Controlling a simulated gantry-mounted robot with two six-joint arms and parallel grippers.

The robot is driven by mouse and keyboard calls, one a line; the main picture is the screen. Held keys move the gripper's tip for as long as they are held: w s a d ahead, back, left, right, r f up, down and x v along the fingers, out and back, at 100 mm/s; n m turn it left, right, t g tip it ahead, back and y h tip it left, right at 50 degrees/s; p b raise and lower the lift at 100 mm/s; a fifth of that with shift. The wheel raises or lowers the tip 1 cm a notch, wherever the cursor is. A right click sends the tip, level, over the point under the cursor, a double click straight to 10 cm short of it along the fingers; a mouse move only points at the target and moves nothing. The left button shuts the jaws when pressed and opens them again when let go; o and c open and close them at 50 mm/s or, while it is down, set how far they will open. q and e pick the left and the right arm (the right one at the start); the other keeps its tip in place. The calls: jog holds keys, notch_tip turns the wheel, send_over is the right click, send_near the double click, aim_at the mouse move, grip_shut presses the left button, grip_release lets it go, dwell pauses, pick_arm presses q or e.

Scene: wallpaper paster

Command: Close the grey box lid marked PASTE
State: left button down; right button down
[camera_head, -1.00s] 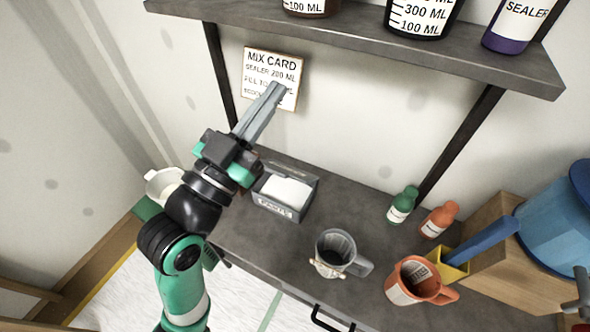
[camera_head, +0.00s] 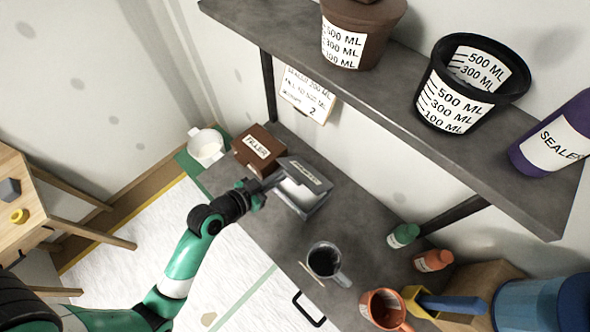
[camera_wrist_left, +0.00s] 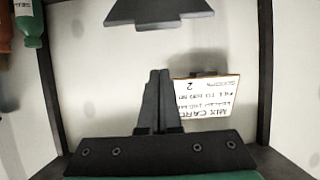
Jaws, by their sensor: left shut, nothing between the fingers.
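The grey box (camera_head: 303,211) stands on the bench in the head view, with white contents showing inside. Its lid (camera_head: 313,171) is raised and tilted at the back, with a label too small to read surely. My left gripper (camera_head: 277,178) is shut and empty at the left side of the box, close to the lid. I cannot tell whether it touches the lid. In the left wrist view its fingers (camera_wrist_left: 157,100) are together, and a dark shape at the top cannot be identified surely. My right gripper is not in view.
A brown FILLER box (camera_head: 252,160) stands just left of the grey box. A dark mug (camera_head: 325,262), an orange mug (camera_head: 380,311) and small bottles stand to the right. A shelf (camera_head: 400,110) with buckets overhangs the bench's back.

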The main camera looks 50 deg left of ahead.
aim_at(292, 178)
pick_arm(q)
jog(key=x, duration=0.8)
jog(key=shift+w, duration=0.35)
jog(key=shift+s+f, duration=0.6)
jog(key=shift+f, duration=0.2)
jog(key=shift+s+f, duration=0.55)
jog(key=shift+f, duration=0.2)
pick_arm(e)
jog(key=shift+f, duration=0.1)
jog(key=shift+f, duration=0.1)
